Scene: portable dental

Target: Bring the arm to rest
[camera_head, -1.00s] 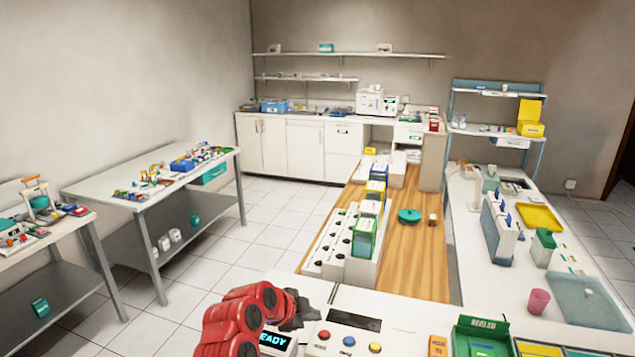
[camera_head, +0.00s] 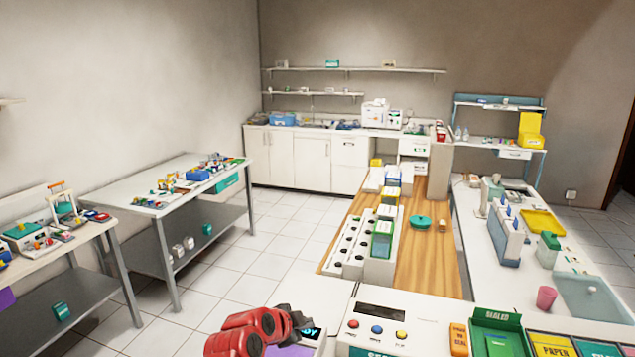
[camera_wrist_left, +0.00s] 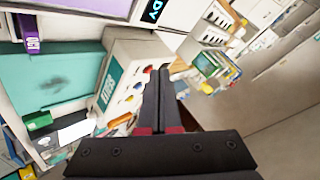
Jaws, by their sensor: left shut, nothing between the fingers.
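My left arm comes in at the bottom of the head view, red and black. Its gripper (camera_head: 290,325) is beside a white device with a dark display reading partly "DY" (camera_head: 313,335). In the left wrist view the black fingers of the left gripper (camera_wrist_left: 160,80) lie together, shut, with nothing between them. Behind them is a white box with coloured buttons (camera_wrist_left: 125,85), which also shows in the head view (camera_head: 385,325). My right gripper is not in view.
A wooden counter (camera_head: 415,260) holds a white block with dark holes (camera_head: 350,250) and a teal round item (camera_head: 420,222). A green "SEALED" bin (camera_head: 495,320) stands at front right. Two side tables stand left. Tiled floor (camera_head: 260,235) between them and the counter is clear.

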